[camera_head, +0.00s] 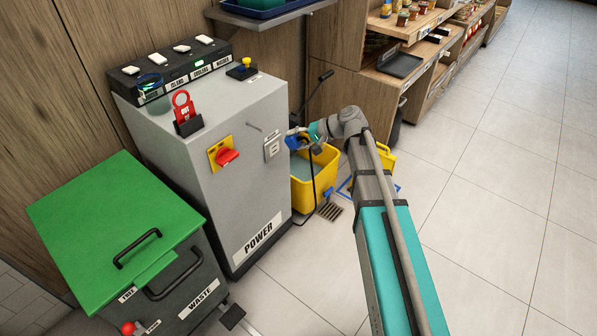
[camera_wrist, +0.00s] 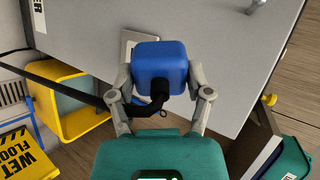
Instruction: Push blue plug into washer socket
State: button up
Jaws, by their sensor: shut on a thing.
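My gripper (camera_wrist: 160,80) is shut on the blue plug (camera_wrist: 160,62), with one finger on each side of it. A black cord runs from the plug's lower end toward the left. The pale washer socket plate (camera_wrist: 127,45) shows partly behind the plug on the grey cabinet face. The plug hides most of it. In the head view the blue plug (camera_head: 291,143) is just right of the socket plate (camera_head: 272,148), on the cabinet's right front side. My gripper (camera_head: 300,137) holds it there. I cannot tell whether plug and socket touch.
The grey power cabinet (camera_head: 235,180) carries a red rotary switch (camera_head: 226,156) and a red tag (camera_head: 184,106). A yellow mop bucket (camera_head: 303,193) stands below my gripper. A green-lidded waste bin (camera_head: 110,230) is at left. Shelves (camera_head: 430,65) stand behind; right floor is clear.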

jog(key=f+t+b, duration=0.1)
jog(key=f+m+b, duration=0.1)
jog(key=b, duration=0.1)
jog(key=f+t+y+b, duration=0.1)
jog(key=b, duration=0.1)
jog(key=shift+w+a+f+m+t, duration=0.25)
jog(key=shift+a+f+m+t, duration=0.05)
jog(key=shift+a+f+m, duration=0.1)
notch_tip(320, 180, down, 2)
jog(key=m+t+b, duration=0.1)
jog(key=t+b, duration=0.1)
jog(key=b, duration=0.3)
jog(key=m+t+y+b, duration=0.15)
jog(key=t+b, duration=0.25)
jog(key=b, duration=0.6)
send_near(275, 149)
jog(key=shift+s+r+m, duration=0.1)
jog(key=shift+s+m, duration=0.1)
jog(key=shift+m, duration=0.25)
jog(key=shift+w+a, duration=0.1)
jog(key=shift+w, duration=0.05)
jog(key=shift+x, duration=2.7)
jog(key=shift+w+a, duration=0.4)
jog(key=shift+a, duration=0.05)
jog(key=o, duration=1.1)
